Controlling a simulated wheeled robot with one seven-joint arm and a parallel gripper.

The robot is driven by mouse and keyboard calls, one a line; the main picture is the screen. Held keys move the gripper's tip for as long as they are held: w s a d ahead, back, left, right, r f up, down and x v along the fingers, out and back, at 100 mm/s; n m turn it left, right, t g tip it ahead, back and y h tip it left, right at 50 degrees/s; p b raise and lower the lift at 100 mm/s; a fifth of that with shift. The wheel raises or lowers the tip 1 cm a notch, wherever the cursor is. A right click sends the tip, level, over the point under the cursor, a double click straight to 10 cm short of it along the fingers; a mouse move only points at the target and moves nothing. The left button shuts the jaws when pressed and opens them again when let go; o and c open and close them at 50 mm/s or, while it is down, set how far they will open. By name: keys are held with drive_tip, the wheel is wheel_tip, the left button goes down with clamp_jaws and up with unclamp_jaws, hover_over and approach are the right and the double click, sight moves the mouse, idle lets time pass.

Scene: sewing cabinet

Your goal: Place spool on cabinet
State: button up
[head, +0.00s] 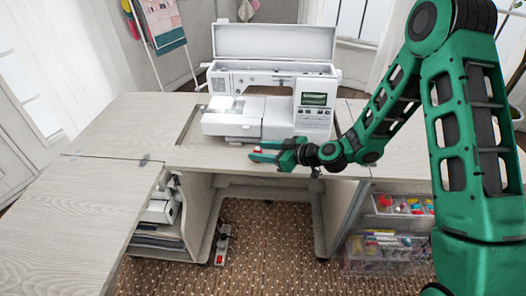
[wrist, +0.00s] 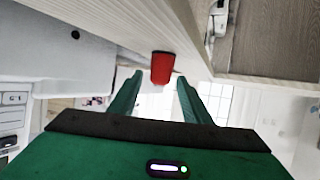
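A small red spool (wrist: 162,69) shows in the wrist view between and just beyond the tips of my gripper's two green fingers (wrist: 159,80). A gap shows on both sides of it, so the gripper looks open and not closed on it. In the head view my gripper (head: 265,153) is low over the front part of the wooden cabinet top (head: 215,155), with a bit of red (head: 257,149) at its fingers. In the wrist view the spool's end meets the wooden surface; firm contact is hard to tell.
A white sewing machine (head: 270,100) with a raised lid stands just behind my gripper. The left leaf (head: 60,220) of the cabinet is bare. Clear drawers (head: 385,250) with colored supplies sit below right. A foot pedal (head: 222,245) lies on the brown dotted rug.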

drive_tip(key=v, duration=1.2)
drive_tip(key=s+d+r+m+g+h, duration=0.2)
drive_tip(key=s+d+m+h, duration=0.3)
drive_tip(key=d, duration=0.7)
drive_tip(key=s+d+r+m+g+h, duration=0.2)
drive_tip(key=s+d+g+h, duration=0.15)
drive_tip(key=s+d, duration=0.65)
drive_tip(key=s+d+r+m+g+h, duration=0.1)
drive_tip(key=s+d+r+m, duration=0.2)
drive_tip(key=s+d+m, duration=0.2)
drive_tip(key=s+d+r+m+h, duration=0.1)
drive_tip(key=s+d+r+m, duration=0.3)
drive_tip(key=s, duration=0.7)
drive_tip(key=d+m, duration=0.2)
drive_tip(key=d, duration=0.1)
drive_tip(key=shift+d+r+g+h, duration=0.25)
drive_tip(key=shift+r+g+h, duration=0.1)
